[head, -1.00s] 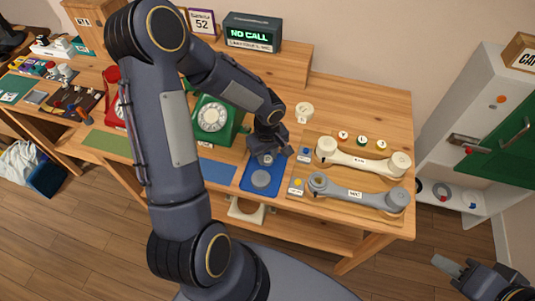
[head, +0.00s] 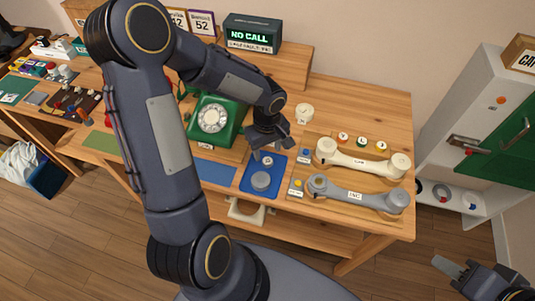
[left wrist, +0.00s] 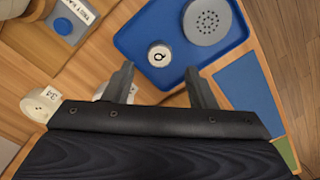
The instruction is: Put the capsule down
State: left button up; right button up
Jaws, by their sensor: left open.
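A small white round piece marked Q (left wrist: 160,54) lies on the blue tray (left wrist: 135,38); it also shows in the head view (head: 268,160). A wider grey disc with small holes (left wrist: 207,22) lies beside it on the tray, and in the head view this disc (head: 261,181) is nearer the desk's front edge. I cannot tell for certain which is called the capsule. My left gripper (left wrist: 158,74) is open and empty, above the tray's edge, its fingers apart from the Q piece. My right gripper (head: 450,267) is at the lower right, away from the desk, only partly in view.
A green dial phone (head: 212,116) stands left of the tray. A cream handset (head: 362,160) and a grey handset (head: 357,195) lie to the right. A white roll (head: 304,112) stands behind. A blue mat (head: 216,171) beside the tray is clear.

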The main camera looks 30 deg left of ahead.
aim_at(268, 160)
pick_arm(q)
jog(key=s+r+m+t+h, duration=0.15)
jog(key=s+r, duration=0.25)
jog(key=r, duration=0.4)
jog(key=s+r+m+t, duration=0.1)
jog(key=s+r+m, duration=0.2)
jog(key=s+r, duration=0.3)
jog(key=s+d+r+m+t+h, duration=0.2)
jog(key=s+d+r+m+t, duration=0.1)
jog(key=s, duration=0.4)
jog(key=d+m, duration=0.1)
jog(key=m, duration=0.1)
jog(key=shift+r+m, duration=0.15)
jog(key=shift+m, duration=0.2)
